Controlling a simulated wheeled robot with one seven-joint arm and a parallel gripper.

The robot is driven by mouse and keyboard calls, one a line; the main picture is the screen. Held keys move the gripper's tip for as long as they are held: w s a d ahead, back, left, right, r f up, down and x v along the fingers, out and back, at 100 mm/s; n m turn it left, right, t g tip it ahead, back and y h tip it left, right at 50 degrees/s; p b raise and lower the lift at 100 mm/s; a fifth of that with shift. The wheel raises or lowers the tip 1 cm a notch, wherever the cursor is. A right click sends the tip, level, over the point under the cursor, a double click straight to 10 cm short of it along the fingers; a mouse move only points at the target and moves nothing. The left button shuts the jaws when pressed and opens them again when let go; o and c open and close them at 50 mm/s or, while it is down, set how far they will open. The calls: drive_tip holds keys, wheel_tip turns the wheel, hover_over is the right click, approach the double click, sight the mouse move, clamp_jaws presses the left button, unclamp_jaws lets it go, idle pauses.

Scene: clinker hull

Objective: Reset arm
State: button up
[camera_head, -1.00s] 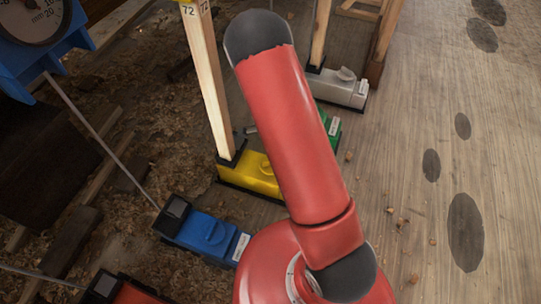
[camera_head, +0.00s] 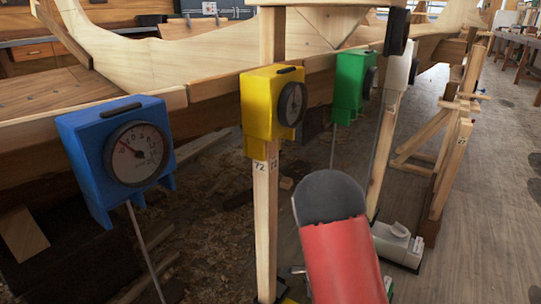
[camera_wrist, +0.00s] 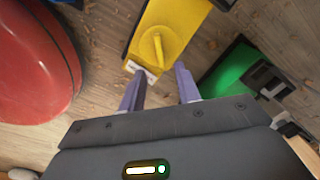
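My arm shows in the head view as a red link with a dark rounded end, low and right of the middle. My gripper (camera_wrist: 160,90) shows in the wrist view with its two purple-grey fingers apart and nothing between them. It points down at the floor. A yellow base unit (camera_wrist: 175,28) with a raised knob and a white label lies ahead of the fingertips. A green base unit (camera_wrist: 232,72) lies to the right of the fingers. Whether the fingertips touch anything cannot be told, but they look clear of both units.
Blue (camera_head: 118,150), yellow (camera_head: 271,105), green (camera_head: 350,85) and white (camera_head: 396,70) dial boxes line the wooden hull (camera_head: 210,55). A wooden post (camera_head: 265,215) stands under the yellow box. A grey-white base unit (camera_head: 398,244) sits on the floor near wooden trestles (camera_head: 450,165). Floor at right is free.

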drive_tip(key=s+a+r+n+t+y+p, duration=0.1)
drive_tip(key=s+r+n, duration=0.3)
drive_tip(key=r, duration=0.9)
drive_tip(key=s+a+r+n+t+y+p, duration=0.1)
drive_tip(key=s+r+n+t+p, duration=0.2)
drive_tip(key=r, duration=1)
drive_tip(key=s+d+r+n+t+h, duration=0.1)
drive_tip(key=s+d+r+n+h, duration=0.1)
drive_tip(key=s+r+n, duration=0.7)
drive_tip(key=s+r, duration=0.3)
drive_tip(key=s, duration=0.3)
drive_tip(key=shift+s+d+t+p, duration=0.15)
drive_tip(key=shift+d+t+p, duration=0.15)
drive_tip(key=shift+p, duration=0.1)
